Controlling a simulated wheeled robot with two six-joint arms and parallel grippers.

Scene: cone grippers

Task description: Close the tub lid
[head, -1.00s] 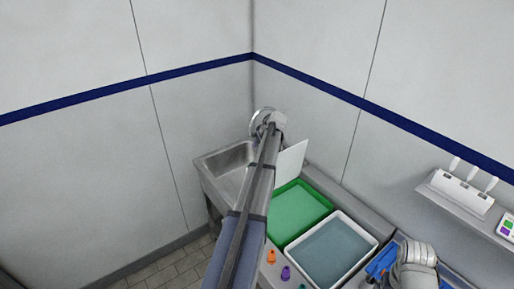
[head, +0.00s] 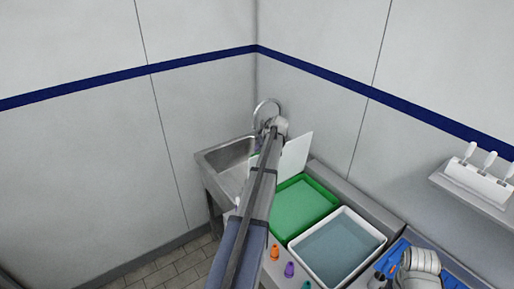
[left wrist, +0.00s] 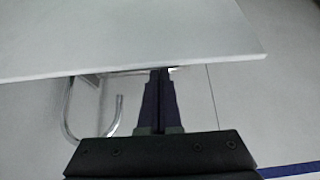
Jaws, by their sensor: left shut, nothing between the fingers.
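A white panel (head: 297,152), which looks like the tub lid, stands raised and tilted behind the green tray, beside my left arm's end. The tub under it is mostly hidden by my arm, so I cannot make out its body. In the left wrist view the panel (left wrist: 130,40) fills the top, its edge running across just beyond the fingertips. My left gripper (left wrist: 161,76) is shut and empty, its tips at or just under that edge; I cannot tell whether they touch. In the head view the fingers are hidden by the arm. My right gripper is not clearly seen; only its arm shows.
A metal sink (head: 229,158) with a curved tap (head: 267,108) is at the back left. A green tray (head: 326,190) and a white tub of bluish liquid (head: 381,240) stand on the counter. Small coloured bottles (head: 289,269) line the front. A wall rack (head: 478,187) is right.

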